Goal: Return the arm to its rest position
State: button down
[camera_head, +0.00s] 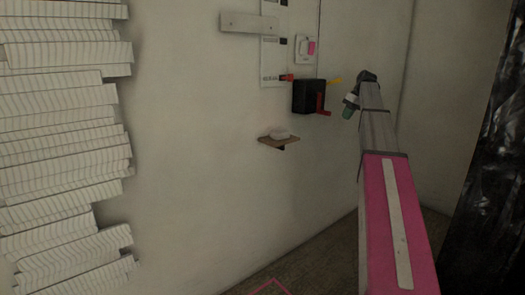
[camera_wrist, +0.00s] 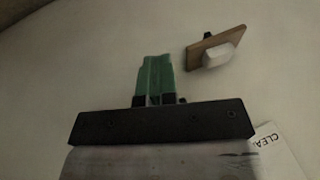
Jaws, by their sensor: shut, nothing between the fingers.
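My arm (camera_head: 395,225) reaches forward at the right of the head view, with a pink and grey link. My gripper (camera_head: 348,112) is at its far end, small and dark with green fingers, in front of the wall and right of a black box. In the wrist view, the green fingers of my gripper (camera_wrist: 154,72) are together with nothing between them. They touch nothing that I can see.
A small wooden shelf (camera_head: 278,142) with a white object (camera_head: 280,134) is on the wall; the shelf (camera_wrist: 205,56) also shows in the wrist view. A black box (camera_head: 309,97) with a red handle is above it. Stacked papers (camera_head: 65,150) line the left. A dark glossy surface (camera_head: 490,200) stands right.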

jog(key=s+a+f+m+h, duration=0.1)
jog(key=s+a+f, duration=0.3)
jog(key=f, duration=0.5)
jog(key=s+a+f+m, duration=0.2)
jog(key=s+a+f, duration=0.2)
jog(key=f, duration=0.6)
jog(key=s+a+f+m+h, duration=0.1)
jog(key=s+a+f, duration=0.3)
jog(key=f, duration=0.5)
jog(key=s+a+f+m+h, duration=0.1)
jog(key=s+a+f, duration=0.3)
jog(key=s+f, duration=0.6)
jog(key=s+a+f+m+h, duration=0.1)
jog(key=s+a+f, duration=0.3)
jog(key=s+f, duration=0.7)
jog(key=s+m, duration=0.1)
jog(key=s, duration=0.2)
jog(key=shift+s+g+h, duration=0.3)
jog(key=shift+h, duration=0.1)
